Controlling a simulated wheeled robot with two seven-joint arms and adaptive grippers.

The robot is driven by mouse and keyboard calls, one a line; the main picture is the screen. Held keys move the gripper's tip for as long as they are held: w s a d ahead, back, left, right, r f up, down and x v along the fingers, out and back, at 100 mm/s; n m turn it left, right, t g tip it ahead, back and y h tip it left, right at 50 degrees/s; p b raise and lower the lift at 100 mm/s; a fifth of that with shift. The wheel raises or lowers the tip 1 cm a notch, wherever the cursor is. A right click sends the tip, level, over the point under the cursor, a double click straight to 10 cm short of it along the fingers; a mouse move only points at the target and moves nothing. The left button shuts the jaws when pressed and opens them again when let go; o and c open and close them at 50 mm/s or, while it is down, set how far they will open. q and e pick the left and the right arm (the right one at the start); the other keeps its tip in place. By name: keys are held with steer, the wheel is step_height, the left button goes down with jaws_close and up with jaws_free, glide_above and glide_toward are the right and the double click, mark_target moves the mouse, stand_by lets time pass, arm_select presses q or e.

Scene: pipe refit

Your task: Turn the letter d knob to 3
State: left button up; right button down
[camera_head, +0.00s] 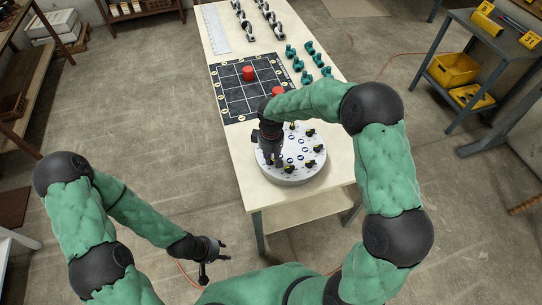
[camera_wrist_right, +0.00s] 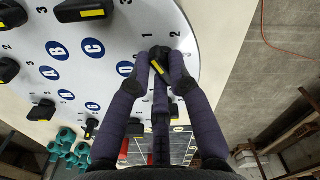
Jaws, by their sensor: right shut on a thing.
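A round white board (camera_head: 292,176) with several black knobs lies on the near end of the table. In the right wrist view a black knob with a yellow strip (camera_wrist_right: 160,67) sits between the fingertips of my right gripper (camera_wrist_right: 159,58), which is shut on it. A blue letter disc beside it (camera_wrist_right: 125,68) is partly hidden by a finger and looks like D. A 2 shows just right of the knob. The strip lies diagonally; I cannot tell which number it marks. My right gripper also shows in the head view (camera_head: 273,162). My left gripper (camera_head: 217,264) is open and empty, off the table.
Other black knobs (camera_wrist_right: 84,10) stand close by on the board. A blue-grey cart with yellow bins (camera_head: 454,69) stands far right.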

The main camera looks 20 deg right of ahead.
steer(key=shift+m, duration=0.4)
steer(key=m+b, duration=0.1)
steer(key=m, duration=0.3)
steer(key=shift+s+m+b, duration=0.1)
steer(key=shift+m+b, duration=0.2)
steer(key=m+b, duration=0.1)
steer(key=m, duration=0.5)
steer(key=shift+s+b, duration=0.1)
steer(key=shift+b, duration=0.2)
steer(key=m+b, duration=0.1)
steer(key=m, duration=0.5)
steer(key=shift+s+m, duration=0.1)
steer(key=shift+m, duration=0.2)
steer(key=m+b, duration=0.1)
steer(key=m, duration=0.4)
steer(key=shift+a+m+b, duration=0.15)
steer(key=shift+m+b, duration=0.15)
steer(key=shift+m, duration=0.1)
steer(key=c, duration=1.1)
jaws_free()
steer(key=shift+c, duration=0.2)
